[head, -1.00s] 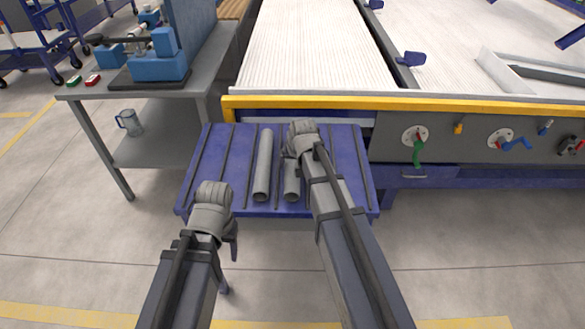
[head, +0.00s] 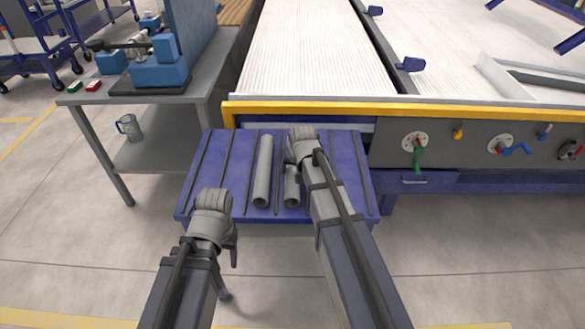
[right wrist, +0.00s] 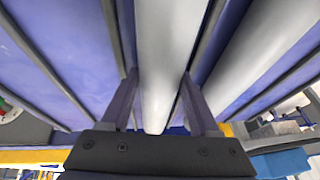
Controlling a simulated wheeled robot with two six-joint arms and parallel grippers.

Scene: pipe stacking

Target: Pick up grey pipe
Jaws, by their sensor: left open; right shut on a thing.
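Two grey pipes lie side by side, lengthwise, on the blue slatted table. The left grey pipe (head: 263,172) lies free of both grippers. The right grey pipe (head: 291,188) is partly hidden under my right gripper (head: 293,160). In the right wrist view, the fingers of my right gripper (right wrist: 160,95) stand on either side of this pipe (right wrist: 165,45) and are shut on it. I cannot see any gap between that pipe and the table. My left gripper (head: 233,250) is open and empty in front of the table's near left edge; one finger shows hanging down.
The blue table (head: 203,190) stands against a conveyor with a yellow front rail (head: 310,110). A grey workbench (head: 80,98) with a blue vice (head: 160,70) is at the left. Floor in front is clear.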

